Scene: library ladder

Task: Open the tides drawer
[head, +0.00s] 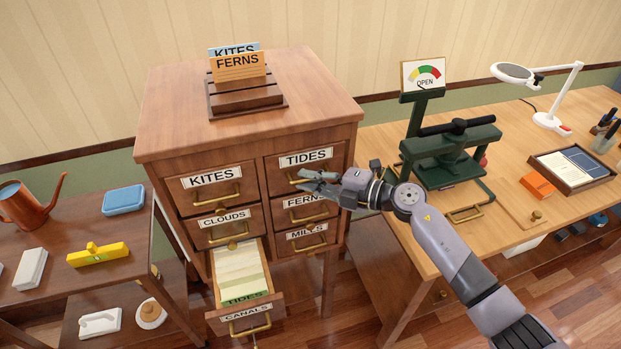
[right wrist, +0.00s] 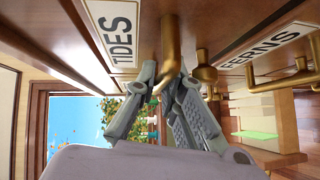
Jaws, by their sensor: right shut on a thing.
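The tides drawer (head: 277,182) is the top right one in the wooden cabinet, with a white TIDES label (head: 306,158). It looks shut or nearly shut; my gripper hides part of its front. My right gripper (head: 304,178) reaches in from the right at this drawer's brass handle. In the right wrist view, the fingers (right wrist: 170,80) are closed on the brass handle (right wrist: 171,35) beside the TIDES label (right wrist: 118,32). My left gripper is not in view.
The canals drawer (head: 246,319) at bottom left stands open, holding cards and a green TIDES divider (head: 245,299). The ferns drawer (head: 283,217) sits directly below the tides one. A dark green press (head: 445,160) stands on the desk at right. A card stand (head: 246,96) tops the cabinet.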

